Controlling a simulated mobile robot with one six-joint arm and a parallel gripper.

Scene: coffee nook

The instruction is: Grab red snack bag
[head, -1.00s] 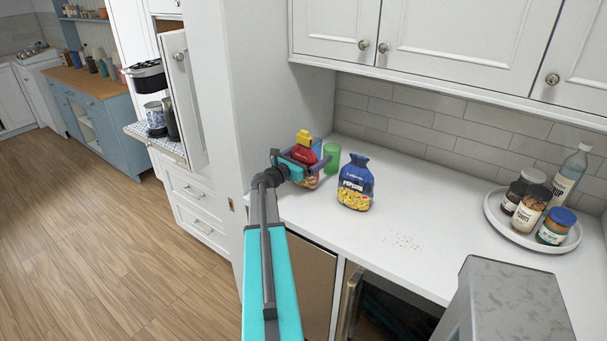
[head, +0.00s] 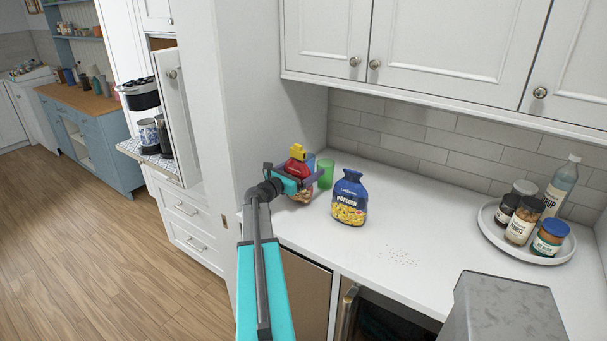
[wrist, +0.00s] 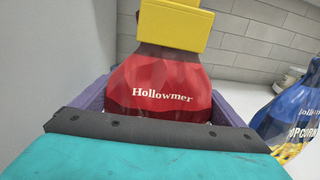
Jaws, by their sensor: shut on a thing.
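The red snack bag (head: 298,167) has a yellow clip at its top and shows nuts or snacks at its lower part. It is upright at the left end of the white counter, near the tall white cabinet side. In the wrist view the red bag (wrist: 160,88) fills the middle and reads "Hollowmer". My gripper (head: 297,178) is around the bag with its purple fingers on both sides, shut on it. The bag's lower part is hidden in the wrist view. I cannot tell whether the bag touches the counter.
A blue popcorn bag (head: 349,198) stands just right of the red bag. A green cup (head: 325,174) is close behind, with a bluish cup partly hidden beside it. A round tray (head: 490,225) with jars and a bottle is at the right. Crumbs (head: 398,256) lie mid-counter.

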